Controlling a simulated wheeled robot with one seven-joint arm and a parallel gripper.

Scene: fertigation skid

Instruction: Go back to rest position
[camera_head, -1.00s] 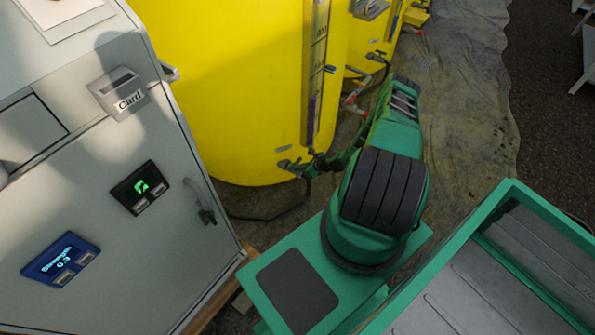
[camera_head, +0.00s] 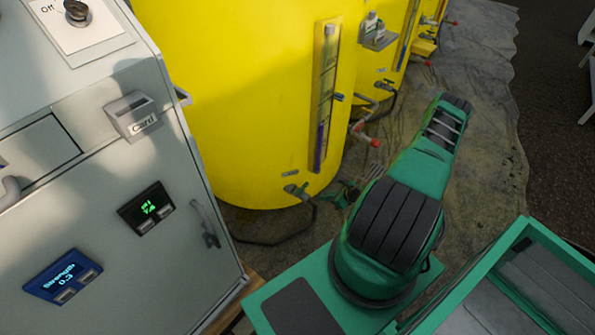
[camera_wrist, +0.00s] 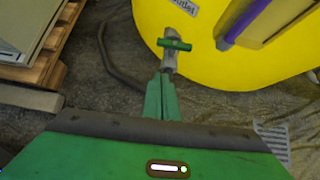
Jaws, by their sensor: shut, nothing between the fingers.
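My gripper (camera_wrist: 162,84) shows in the wrist view with its two green fingers together and nothing between them. Its fingertips point toward the outlet valve (camera_wrist: 174,44) of the yellow tank, which has a green handle. I cannot tell whether the fingertips touch the valve.
A grey cabinet (camera_head: 90,190) with a card slot, two small displays and a knob on top stands at the left. A wooden pallet (camera_wrist: 35,65) lies under it. A dark hose (camera_head: 270,240) runs on the floor. More yellow tanks stand behind; the sheeted floor (camera_head: 490,130) at the right is clear.

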